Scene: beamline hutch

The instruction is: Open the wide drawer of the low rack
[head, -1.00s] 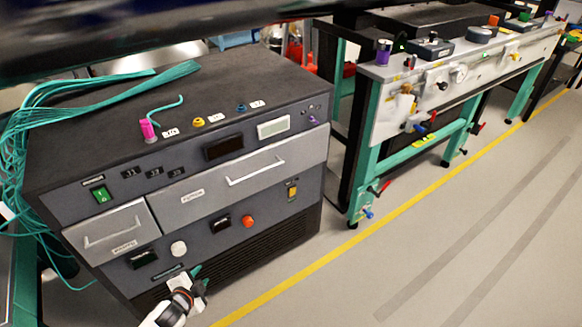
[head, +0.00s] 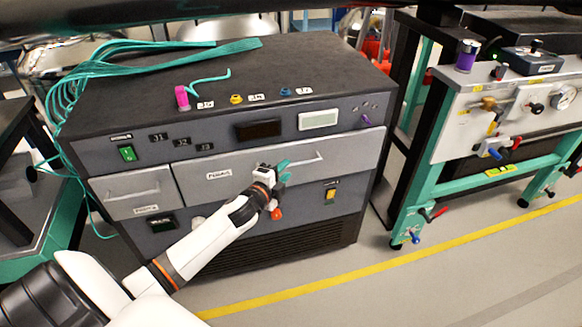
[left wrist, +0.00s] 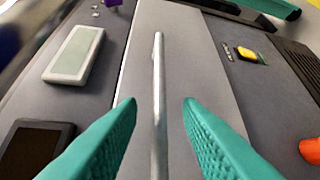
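The low rack (head: 90,110) is a dark grey cabinet. Its wide drawer (head: 345,160) has a light grey front and looks shut, flush with the panel. My left gripper (head: 284,172) is in front of this drawer, covering part of the bar handle (head: 318,160). In the left wrist view the silver handle (left wrist: 159,95) runs upright between the two teal fingers of the left gripper (left wrist: 158,110). The fingers are open, one on each side of the bar, with gaps to it. The wide drawer front (left wrist: 190,50) lies behind. My right gripper is not in view.
A narrow drawer (head: 115,205) is left of the wide one. An orange-red knob (head: 276,213) sits just below my left gripper; it also shows in the left wrist view (left wrist: 311,150). Teal cables (head: 120,62) lie on the rack top. Floor in front is clear.

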